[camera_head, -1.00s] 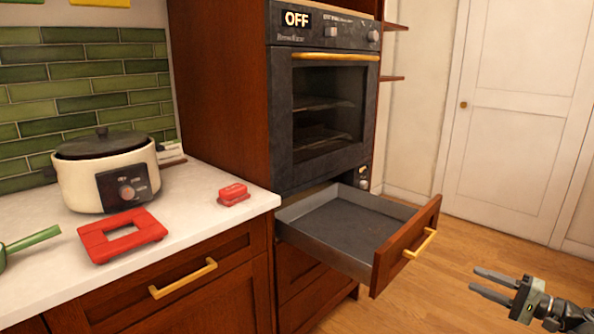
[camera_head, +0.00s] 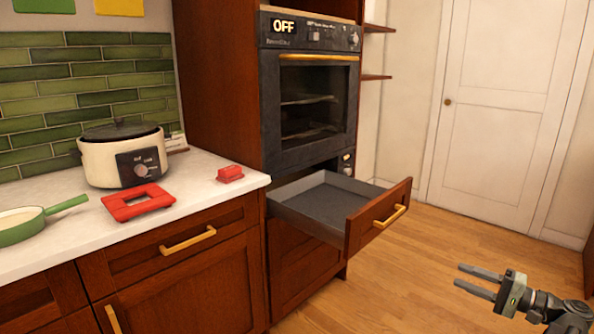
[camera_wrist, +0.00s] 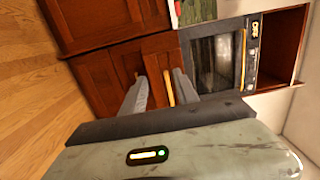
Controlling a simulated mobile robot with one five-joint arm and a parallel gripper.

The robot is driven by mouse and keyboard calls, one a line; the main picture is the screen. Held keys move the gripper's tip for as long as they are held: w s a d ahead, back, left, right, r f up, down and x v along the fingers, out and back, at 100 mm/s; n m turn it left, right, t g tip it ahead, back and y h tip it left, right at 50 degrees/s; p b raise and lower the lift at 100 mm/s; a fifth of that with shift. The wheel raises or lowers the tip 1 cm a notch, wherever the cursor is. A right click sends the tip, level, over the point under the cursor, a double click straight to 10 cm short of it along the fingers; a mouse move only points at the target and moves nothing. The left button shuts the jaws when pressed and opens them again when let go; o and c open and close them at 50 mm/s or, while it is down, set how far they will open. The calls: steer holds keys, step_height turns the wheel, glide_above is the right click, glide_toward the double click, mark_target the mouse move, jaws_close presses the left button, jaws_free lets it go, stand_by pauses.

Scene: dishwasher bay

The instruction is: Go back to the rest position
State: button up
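My gripper (camera_head: 478,281) is at the lower right of the head view, above the wooden floor. Its two fingers are apart with nothing between them. It is clear of the pulled-out drawer (camera_head: 322,200), which is open and looks empty. In the wrist view, my gripper's fingers (camera_wrist: 158,92) are spread, with a drawer front and its gold handle (camera_wrist: 169,88) seen beyond them.
The oven (camera_head: 310,95) reads OFF, with its door shut. The counter (camera_head: 60,245) holds a slow cooker (camera_head: 122,155), a red frame-like object (camera_head: 138,211), a small red block (camera_head: 230,174) and a green pan (camera_head: 25,228). Open floor (camera_head: 430,250) lies right of the drawer.

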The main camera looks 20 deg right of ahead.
steer(key=w+a+f+n+g+y, duration=0.1)
steer(key=w+a+n+g, duration=0.3)
steer(key=a, duration=0.6)
steer(key=w+a+f+g+y, duration=0.1)
steer(key=w+a+f+y, duration=0.1)
steer(key=w+a, duration=0.5)
steer(key=w+a+f+n+g+y, duration=0.1)
steer(key=w+a+n+g, duration=0.15)
steer(key=a, duration=0.95)
steer(key=s+a+f+n+g+h, duration=0.1)
steer(key=a+f+g+h, duration=0.1)
steer(key=a+f, duration=0.35)
steer(key=a+f+n+g+h, duration=0.1)
steer(key=a+f+g, duration=0.15)
steer(key=a, duration=0.65)
steer(key=s+a+f+n+g+h, duration=0.1)
steer(key=a+f+g+h, duration=0.2)
steer(key=a, duration=0.4)
steer(key=s+d+f+n+h, duration=0.2)
steer(key=s+f+h, duration=0.25)
steer(key=f, duration=0.35)
steer(key=w+d+h, duration=0.1)
steer(key=d+h, duration=0.3)
steer(key=d, duration=0.2)
step_height(320, 180, up, 30)
steer(key=p, duration=3)
steer(key=shift+w+a+p, duration=0.15)
steer(key=shift+a+p, duration=0.15)
steer(key=shift+p, duration=0.1)
